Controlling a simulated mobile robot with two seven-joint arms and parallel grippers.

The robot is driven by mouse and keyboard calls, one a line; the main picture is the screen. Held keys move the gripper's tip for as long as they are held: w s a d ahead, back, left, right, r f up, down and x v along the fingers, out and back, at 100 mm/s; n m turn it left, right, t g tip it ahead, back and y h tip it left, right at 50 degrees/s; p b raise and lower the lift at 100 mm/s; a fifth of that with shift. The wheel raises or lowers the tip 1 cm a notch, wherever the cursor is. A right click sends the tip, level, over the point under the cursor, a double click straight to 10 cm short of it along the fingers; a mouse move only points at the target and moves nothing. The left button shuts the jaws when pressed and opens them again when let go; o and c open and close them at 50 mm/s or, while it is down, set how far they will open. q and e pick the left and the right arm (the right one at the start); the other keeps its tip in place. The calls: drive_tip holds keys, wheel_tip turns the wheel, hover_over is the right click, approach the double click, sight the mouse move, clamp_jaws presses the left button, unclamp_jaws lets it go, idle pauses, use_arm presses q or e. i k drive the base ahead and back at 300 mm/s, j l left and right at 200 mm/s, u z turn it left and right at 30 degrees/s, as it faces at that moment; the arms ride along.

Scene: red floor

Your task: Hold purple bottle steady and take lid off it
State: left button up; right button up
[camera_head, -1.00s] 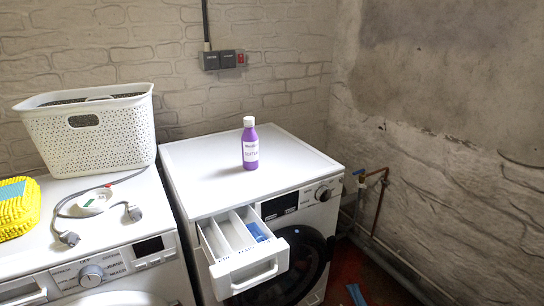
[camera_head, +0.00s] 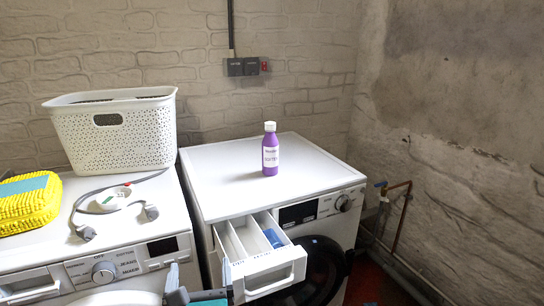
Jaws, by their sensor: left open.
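The purple bottle (camera_head: 270,157) stands upright on top of the right washing machine (camera_head: 225,165). Its white lid (camera_head: 270,126) is on its neck, and a white label faces me. My left gripper (camera_head: 199,281) shows at the bottom edge, in front of the machines and well below and left of the bottle. Its two fingers are apart with nothing between them. The rest of that arm is cut off by the frame. I do not see my right gripper.
The right machine's detergent drawer (camera_head: 278,276) is pulled out in front, close to my left gripper. A white basket (camera_head: 115,138), a yellow item (camera_head: 28,203) and a grey cable with plugs (camera_head: 112,200) sit on the left machine. The top around the bottle is clear.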

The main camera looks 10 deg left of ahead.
sight(270, 143)
drive_tip(key=i+l, duration=0.15)
drive_tip(key=i, duration=0.55)
drive_tip(key=i+l, duration=0.15)
drive_tip(key=i, duration=0.5)
